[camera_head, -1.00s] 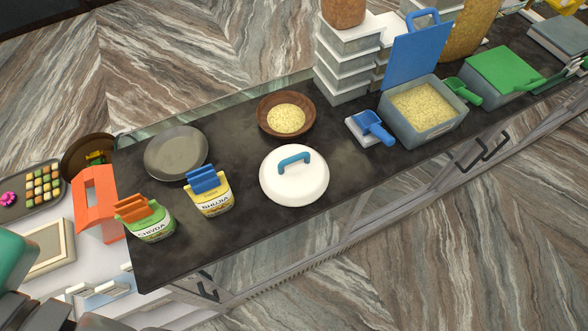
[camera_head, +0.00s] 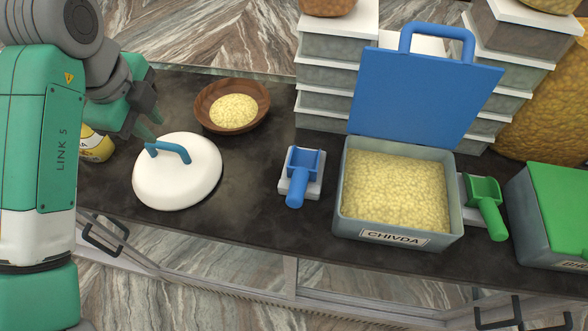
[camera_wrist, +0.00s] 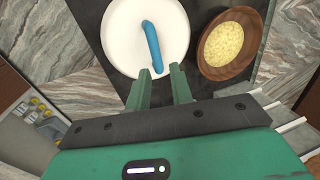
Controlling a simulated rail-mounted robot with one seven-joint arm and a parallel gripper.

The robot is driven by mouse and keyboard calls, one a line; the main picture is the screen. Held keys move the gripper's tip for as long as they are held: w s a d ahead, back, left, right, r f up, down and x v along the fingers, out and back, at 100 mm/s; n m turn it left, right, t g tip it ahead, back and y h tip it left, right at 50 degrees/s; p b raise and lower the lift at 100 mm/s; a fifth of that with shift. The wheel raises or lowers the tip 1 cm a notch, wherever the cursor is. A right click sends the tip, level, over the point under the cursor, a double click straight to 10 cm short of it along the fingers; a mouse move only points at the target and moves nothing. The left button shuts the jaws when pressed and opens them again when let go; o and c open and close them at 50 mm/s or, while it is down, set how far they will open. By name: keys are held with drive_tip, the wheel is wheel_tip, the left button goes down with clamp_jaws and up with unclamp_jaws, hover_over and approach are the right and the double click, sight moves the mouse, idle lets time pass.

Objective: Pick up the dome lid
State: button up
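The dome lid (camera_head: 178,178) is white and round with a blue arched handle (camera_head: 168,150), and it lies on the dark counter in the head view. It also shows at the top of the wrist view (camera_wrist: 120,45), with its handle (camera_wrist: 152,45) beyond my fingertips. My gripper (camera_head: 150,133) is just behind and left of the handle in the head view. In the wrist view my gripper (camera_wrist: 162,72) has its two green fingers apart with nothing between them. The fingers appear short of the handle; their exact height above the lid is hard to tell.
A brown bowl (camera_head: 205,112) of yellow snack stands close behind the lid. A blue scoop (camera_head: 299,175) and an open CHIVDA bin (camera_head: 345,215) stand to the right. A yellow packet (camera_head: 95,147) is partly hidden behind my arm. Counter between lid and scoop is clear.

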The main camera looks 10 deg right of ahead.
sight(162, 144)
drive_tip(key=shift+a+f, duration=0.3)
drive_tip(key=shift+f, duration=0.2)
drive_tip(key=shift+a+f, duration=0.3)
drive_tip(key=shift+f, duration=0.2)
drive_tip(key=x, duration=0.6)
drive_tip(key=shift+w+d, duration=0.1)
drive_tip(key=shift+d, duration=0.2)
drive_tip(key=shift+r, duration=0.1)
clamp_jaws()
